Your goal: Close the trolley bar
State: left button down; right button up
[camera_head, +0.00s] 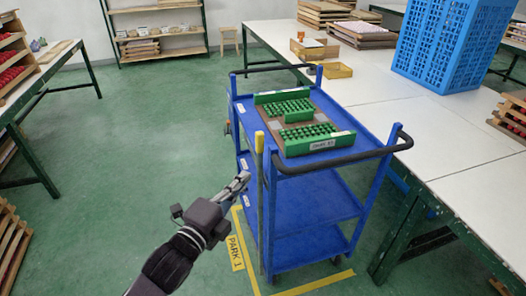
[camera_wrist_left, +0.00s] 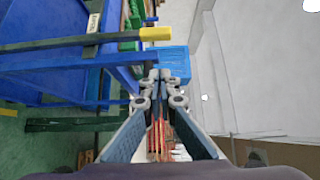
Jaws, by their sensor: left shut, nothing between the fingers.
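The blue trolley (camera_head: 315,198) stands beside the long white table. A thin bar with a yellow tip (camera_head: 259,142) stands upright at its near left corner. In the left wrist view the yellow tip (camera_wrist_left: 155,33) sticks out above my fingers, with the bar running off to the left. My left gripper (camera_head: 244,178) is shut and empty, just left of the bar and below its yellow tip. Whether the fingers touch the bar is unclear. The shut fingertips show in the left wrist view (camera_wrist_left: 160,78). My right gripper is not in view.
Green racks on a brown board (camera_head: 297,120) lie on the trolley's top. A black handle (camera_head: 340,160) spans its near end. Yellow floor tape marked PARK 1 (camera_head: 236,252) edges the trolley. A blue crate (camera_head: 450,45) stands on the white table (camera_head: 445,125). Green floor to the left is clear.

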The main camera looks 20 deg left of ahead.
pick_arm(q)
jog(key=p, duration=0.2)
send_near(262, 143)
jog(key=w+d, duration=0.3)
jog(key=d, duration=0.1)
jog(key=shift+w+a, duration=0.9)
jog(key=shift+w, duration=0.05)
jog(key=shift+w+a, duration=0.4)
jog(key=shift+w, duration=0.1)
jog(key=shift+a, duration=0.1)
